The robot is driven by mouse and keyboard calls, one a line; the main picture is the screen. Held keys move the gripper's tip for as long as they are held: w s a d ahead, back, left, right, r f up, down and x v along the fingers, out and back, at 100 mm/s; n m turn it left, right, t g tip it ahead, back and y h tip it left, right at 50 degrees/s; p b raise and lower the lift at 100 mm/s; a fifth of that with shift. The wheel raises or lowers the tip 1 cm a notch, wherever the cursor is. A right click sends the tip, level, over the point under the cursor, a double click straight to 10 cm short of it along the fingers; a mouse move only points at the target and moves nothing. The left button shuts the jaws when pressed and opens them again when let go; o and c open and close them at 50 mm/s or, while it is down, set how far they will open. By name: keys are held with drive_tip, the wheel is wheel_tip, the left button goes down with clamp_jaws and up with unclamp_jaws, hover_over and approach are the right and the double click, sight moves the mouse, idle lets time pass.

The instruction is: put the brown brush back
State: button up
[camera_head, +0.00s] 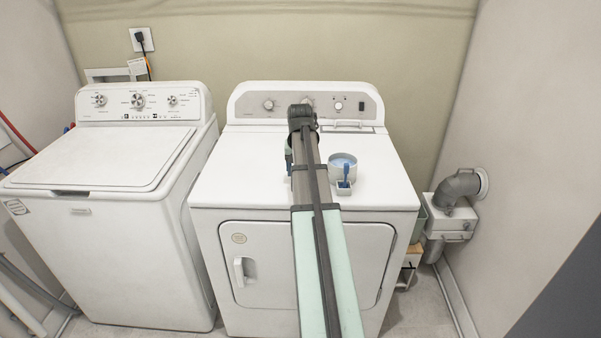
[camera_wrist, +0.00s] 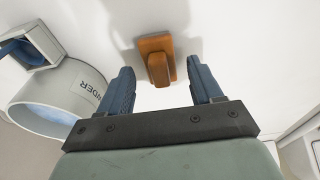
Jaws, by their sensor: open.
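The brown brush (camera_wrist: 156,60) shows in the wrist view as an orange-brown piece with a raised ridge, on a white surface. It lies just ahead of my gripper (camera_wrist: 160,88), roughly centred between the two blue fingers. The fingers are apart, and a gap shows between them and the brush. In the head view my arm covers the brush and the fingertips cannot be made out. A small white holder with a blue item (camera_head: 346,176) stands on the dryer top, right of my arm; a white square holder with blue inside (camera_wrist: 28,48) shows at the wrist view's upper left.
A round white tub (camera_head: 343,160) with blue contents stands behind the small holder; it is close on the left in the wrist view (camera_wrist: 62,98). The dryer top (camera_head: 385,190) is clear at its right. The washer (camera_head: 110,160) stands left, with a wall on the right.

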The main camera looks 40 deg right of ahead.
wheel_tip(320, 180, up, 11)
drive_tip(key=s+a, duration=0.1)
drive_tip(key=shift+f, duration=0.15)
